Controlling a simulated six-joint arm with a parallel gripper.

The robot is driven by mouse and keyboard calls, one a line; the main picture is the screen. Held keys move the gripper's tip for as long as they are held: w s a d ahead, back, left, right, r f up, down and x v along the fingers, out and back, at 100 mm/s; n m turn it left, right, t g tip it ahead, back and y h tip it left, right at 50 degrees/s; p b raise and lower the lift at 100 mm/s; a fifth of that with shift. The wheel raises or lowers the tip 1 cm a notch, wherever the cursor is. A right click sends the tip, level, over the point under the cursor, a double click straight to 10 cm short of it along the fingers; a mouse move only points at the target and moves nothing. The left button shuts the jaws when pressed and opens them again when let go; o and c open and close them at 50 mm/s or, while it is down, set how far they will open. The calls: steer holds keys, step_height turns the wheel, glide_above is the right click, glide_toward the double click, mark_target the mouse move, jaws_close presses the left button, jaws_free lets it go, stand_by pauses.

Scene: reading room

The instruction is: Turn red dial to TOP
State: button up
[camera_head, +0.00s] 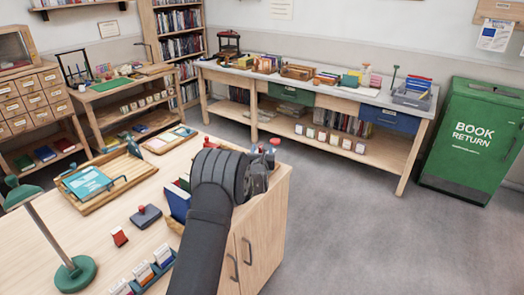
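I cannot make out a dial for certain, nor any TOP mark. Small red parts show beside my arm: a red-topped piece (274,143) just beyond my gripper, and a red piece (207,141) behind the arm's left side. My gripper (264,172) is a dark shape over the right end of the near wooden counter (165,180). It faces away from the camera, so its fingers are hard to see and I cannot tell whether it is open or holds anything. My dark arm hides part of the counter top behind it.
On the near counter are a wooden tray (76,202) with a teal book, a green lamp (75,274), a dark block with a red knob (146,216), and a blue book (177,203). A long bench (340,90) and green book-return bin (473,140) stand beyond open grey floor.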

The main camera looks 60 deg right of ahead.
steer(key=v, duration=0.7)
steer(key=shift+c, duration=0.2)
